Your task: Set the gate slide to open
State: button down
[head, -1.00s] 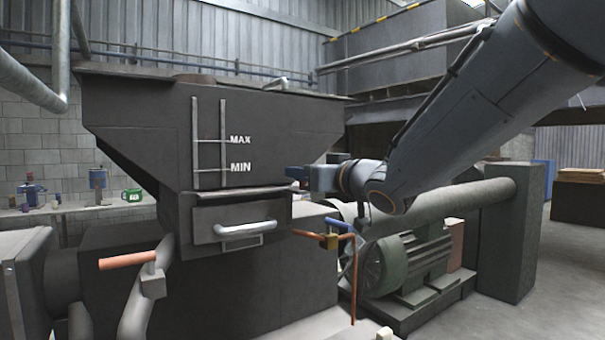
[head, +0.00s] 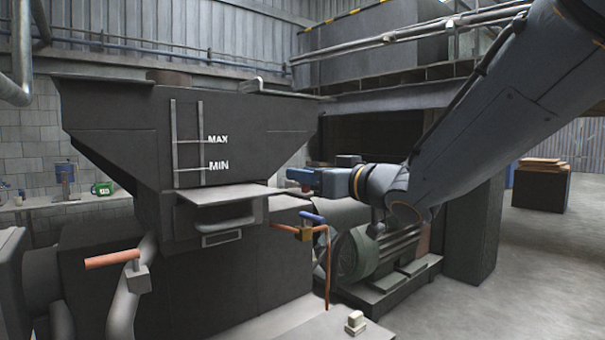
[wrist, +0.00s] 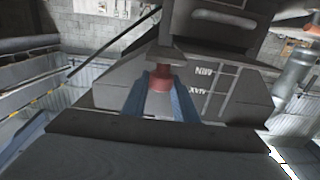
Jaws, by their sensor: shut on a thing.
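The gate slide (head: 228,194) is a flat light-grey plate standing out from under the dark hopper (head: 255,125) in the head view. My gripper (head: 292,174) is at the right of the plate, at about its height. In the wrist view, which shows the hopper upside down, my blue fingers (wrist: 161,95) are shut on a red grip (wrist: 161,78). A grey block (wrist: 172,57) sits right against the grip. How the grip joins the slide is not clear in the head view.
A grey bar handle (head: 222,226) sits below the plate in shadow. A valve with a blue lever (head: 311,217) and copper pipe stands below my gripper. An orange lever (head: 112,259) is at the left, and a green motor (head: 365,252) at the right. Open floor lies far right.

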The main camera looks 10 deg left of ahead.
jog(key=c, duration=1.4)
grip_release()
jog(key=shift+a, duration=0.1)
jog(key=b+v, duration=0.1)
jog(key=v, duration=0.6)
jog(key=shift+s+d+b, duration=0.25)
jog(key=shift+d+b, duration=0.05)
jog(key=w+d+f+m+h, duration=0.2)
jog(key=d+f+m+h, duration=0.3)
jog(key=d+f, duration=0.5)
jog(key=w+d+f+m+h, duration=0.2)
jog(key=d+f+h, duration=0.45)
jog(key=f, duration=0.55)
jog(key=s+d+f+m+g+h, duration=0.1)
jog(key=s+d+f+g, duration=0.3)
jog(key=s+f, duration=0.5)
jog(key=s+d+f+m+g+h, duration=0.1)
jog(key=s+d+f+g, duration=0.3)
jog(key=s+f, duration=0.5)
jog(key=shift+s+m+g, duration=0.5)
jog(key=shift+s+g, duration=0.7)
jog(key=shift+s, duration=0.05)
